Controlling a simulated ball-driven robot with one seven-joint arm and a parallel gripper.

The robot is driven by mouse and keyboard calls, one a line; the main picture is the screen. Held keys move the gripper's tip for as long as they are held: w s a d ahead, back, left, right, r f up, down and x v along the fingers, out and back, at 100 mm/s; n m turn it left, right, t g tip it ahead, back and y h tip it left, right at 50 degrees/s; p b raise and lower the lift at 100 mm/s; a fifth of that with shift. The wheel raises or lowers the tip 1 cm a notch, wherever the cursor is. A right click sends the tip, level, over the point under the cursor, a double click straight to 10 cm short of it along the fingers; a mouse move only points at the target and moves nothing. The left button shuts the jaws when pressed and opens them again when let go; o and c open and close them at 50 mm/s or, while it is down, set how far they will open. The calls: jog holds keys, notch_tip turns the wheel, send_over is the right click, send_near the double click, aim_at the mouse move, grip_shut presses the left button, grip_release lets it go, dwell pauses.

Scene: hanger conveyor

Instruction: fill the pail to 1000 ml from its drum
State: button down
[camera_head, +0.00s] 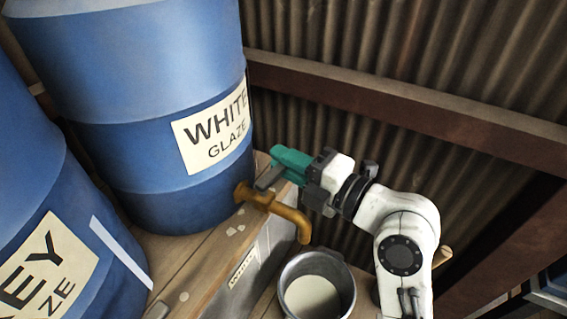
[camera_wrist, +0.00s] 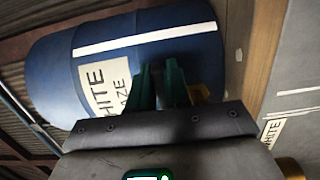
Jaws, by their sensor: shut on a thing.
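The blue drum (camera_head: 165,110) labelled WHITE GLAZE stands on a wooden shelf; it also shows in the wrist view (camera_wrist: 190,35). Its brass tap (camera_head: 262,200) juts from the drum's lower side, with the spout bent down. The grey pail (camera_head: 347,292) stands below the spout, with pale white liquid (camera_head: 312,298) in it. I see no clear stream from the spout, and no volume marks are readable. My gripper (camera_head: 278,168) has teal fingers shut on the tap's grey lever (camera_head: 268,178), above the tap body. The wrist view shows both fingers (camera_wrist: 160,88) against the drum, the lever mostly hidden between them.
A second blue drum (camera_head: 45,190) with a partly cut-off label stands at the left. The shelf's grey front (camera_head: 245,275) bears a small label, also in the wrist view (camera_wrist: 272,131). A corrugated wall (camera_head: 400,50) with a brown beam (camera_head: 400,105) closes off the back.

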jog(key=shift+s+d+f+m+t+h, duration=0.1)
jog(key=shift+s+d+m+t+h, duration=0.1)
jog(key=shift+m+t+h, duration=0.25)
jog(key=shift+s+d+m+t+h, duration=0.1)
jog(key=shift+d+m+t+h, duration=0.05)
jog(key=shift+m+t+h, duration=0.25)
jog(key=c, duration=1.2)
grip_release()
jog(key=shift+o, duration=0.2)
jog(key=p+v, duration=0.2)
jog(key=v, duration=0.8)
jog(key=shift+s+d, duration=0.25)
